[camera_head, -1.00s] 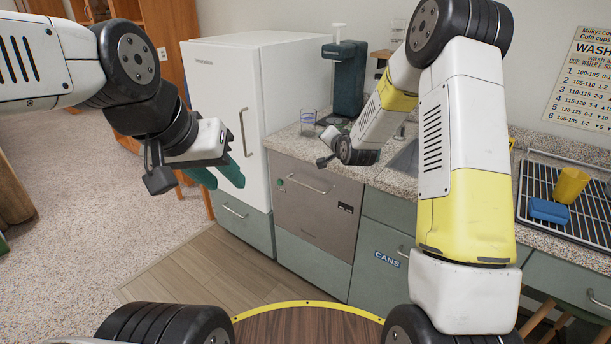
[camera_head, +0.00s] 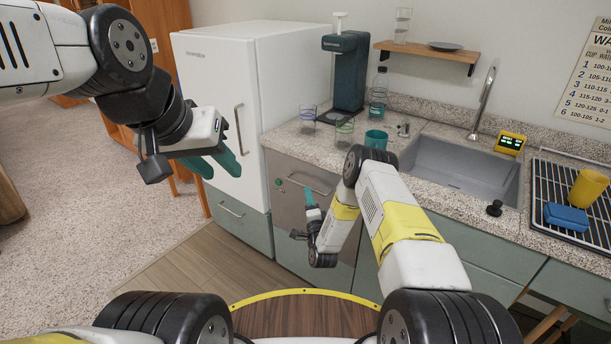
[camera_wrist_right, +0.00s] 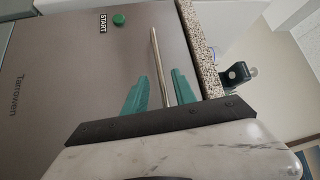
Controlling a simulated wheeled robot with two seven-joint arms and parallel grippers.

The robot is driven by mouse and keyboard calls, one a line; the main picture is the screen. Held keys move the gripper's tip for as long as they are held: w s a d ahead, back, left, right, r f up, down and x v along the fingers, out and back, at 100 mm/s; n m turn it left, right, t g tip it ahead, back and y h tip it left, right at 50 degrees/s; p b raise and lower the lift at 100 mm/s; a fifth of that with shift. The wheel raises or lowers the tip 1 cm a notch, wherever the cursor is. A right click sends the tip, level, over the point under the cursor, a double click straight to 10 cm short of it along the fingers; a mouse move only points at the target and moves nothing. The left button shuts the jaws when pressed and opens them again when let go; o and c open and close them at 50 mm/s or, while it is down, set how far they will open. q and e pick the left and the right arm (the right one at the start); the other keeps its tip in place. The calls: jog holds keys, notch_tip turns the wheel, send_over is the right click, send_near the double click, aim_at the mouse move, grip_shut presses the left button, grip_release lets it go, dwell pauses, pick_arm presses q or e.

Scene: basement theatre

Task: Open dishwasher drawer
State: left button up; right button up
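The dishwasher (camera_head: 287,212) has a grey-brown metal front under the counter, flush and closed. Its bar handle (camera_head: 318,188) runs across near the top. In the right wrist view the dishwasher front (camera_wrist_right: 60,60) shows a green START button, and the handle (camera_wrist_right: 157,58) lies between the teal fingers of my right gripper (camera_wrist_right: 160,92). The fingers are open, with a visible gap on each side of the bar. In the head view my right gripper (camera_head: 311,200) is at the handle. My left gripper (camera_head: 214,166) is open and empty, in front of the white fridge.
A white fridge (camera_head: 205,100) stands left of the dishwasher. The counter (camera_head: 290,142) above holds glasses, a teal mug (camera_head: 376,139), a dark green dispenser (camera_head: 346,75) and a sink (camera_head: 460,165). The wooden floor before the dishwasher is free.

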jog(key=x, duration=0.5)
jog(key=shift+w, duration=0.3)
grip_shut()
dwell(1.1)
